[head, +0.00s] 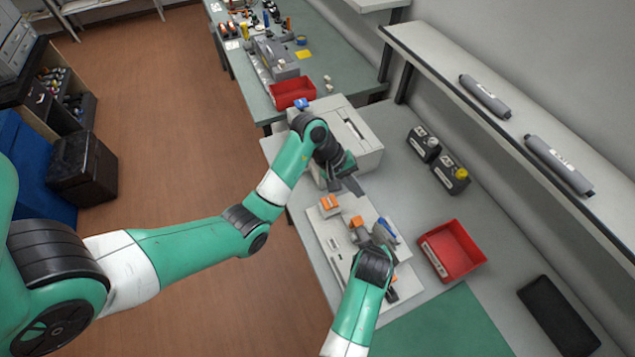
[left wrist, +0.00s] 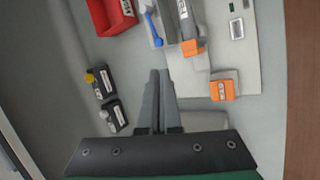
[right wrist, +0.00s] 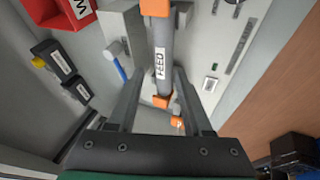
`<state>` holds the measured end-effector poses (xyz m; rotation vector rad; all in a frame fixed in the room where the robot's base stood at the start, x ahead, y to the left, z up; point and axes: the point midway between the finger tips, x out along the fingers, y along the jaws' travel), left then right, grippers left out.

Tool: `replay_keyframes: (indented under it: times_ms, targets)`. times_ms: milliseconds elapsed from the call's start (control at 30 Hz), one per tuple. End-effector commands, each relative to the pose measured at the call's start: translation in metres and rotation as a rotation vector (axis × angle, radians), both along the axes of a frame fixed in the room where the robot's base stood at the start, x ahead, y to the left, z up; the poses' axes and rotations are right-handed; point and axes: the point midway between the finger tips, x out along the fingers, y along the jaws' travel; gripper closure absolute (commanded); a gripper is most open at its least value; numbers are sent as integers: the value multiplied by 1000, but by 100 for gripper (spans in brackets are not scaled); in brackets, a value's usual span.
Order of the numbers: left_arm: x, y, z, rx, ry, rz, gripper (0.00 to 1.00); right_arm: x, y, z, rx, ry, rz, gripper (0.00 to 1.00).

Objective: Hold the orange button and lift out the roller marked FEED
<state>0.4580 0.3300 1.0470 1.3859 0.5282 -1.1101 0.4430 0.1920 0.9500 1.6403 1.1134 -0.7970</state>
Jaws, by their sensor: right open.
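The grey roller marked FEED (right wrist: 160,52) lies between orange end pieces (right wrist: 161,101) on a pale plate (head: 322,245); its lettered side shows in the right wrist view. An orange block with a white label (left wrist: 223,90), which looks like the button, sits apart from the roller's end; it also shows in the head view (head: 329,203). My left gripper (left wrist: 159,71) has its fingers together, empty, beside the plate and clear of the block. My right gripper (right wrist: 157,72) is open above the roller, with the roller showing between its fingers. It hides most of the roller in the head view.
A red bin (head: 452,250) stands to the right. A pale printer-like box (head: 355,130) is close to my left gripper. Spare rollers (head: 558,165) lie on the shelf.

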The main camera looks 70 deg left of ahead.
Motion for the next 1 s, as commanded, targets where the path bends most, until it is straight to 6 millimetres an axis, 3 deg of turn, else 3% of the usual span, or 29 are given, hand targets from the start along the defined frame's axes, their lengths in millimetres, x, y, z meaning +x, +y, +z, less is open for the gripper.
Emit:
replay_keyframes:
  times_ms: [33,133,200,333,567,800,1000]
  targets:
    - [-16,20,-18,6,61,55,100,0,0,0,0,0,0,50]
    - [-45,55,-45,-1,140,157,100,0,0,0,0,0,0,50]
    - [-62,72,-55,-21,161,210,100,0,0,0,0,0,0,50]
    - [-77,91,-59,-32,165,268,100,0,0,0,0,0,0,50]
    - [-76,93,-64,-34,163,276,100,0,0,0,0,0,0,50]
    - [-61,83,-101,-34,165,275,100,0,0,0,0,0,0,50]
    - [-54,80,-116,-33,162,276,100,0,0,0,0,0,0,50]
